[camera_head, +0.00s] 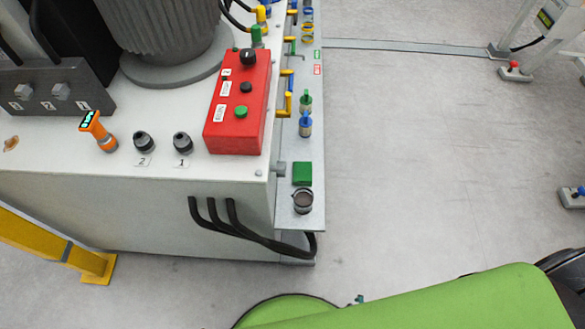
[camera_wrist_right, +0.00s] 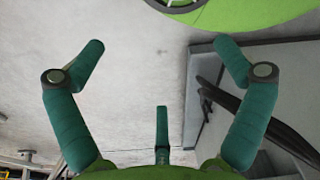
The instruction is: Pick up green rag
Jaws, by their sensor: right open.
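The green rag (camera_head: 302,173) appears as a small flat green square on the narrow metal ledge (camera_head: 314,143) along the right side of the white machine in the head view. It lies just above a small dark-topped cup in the picture. The rag is not seen in the right wrist view. My right gripper (camera_wrist_right: 160,48) has its teal fingers spread wide in the wrist view, with nothing between them. It points at bare floor beside the machine's side and black cables. My left gripper is in neither view.
The white machine (camera_head: 60,190) carries a red button box (camera_head: 238,102). Blue, green and yellow tools line the ledge, with a cup (camera_head: 303,200) near its end. Black cables (camera_head: 252,236) curve below. A yellow post (camera_head: 45,240) stands left. Floor (camera_head: 430,160) right is largely clear.

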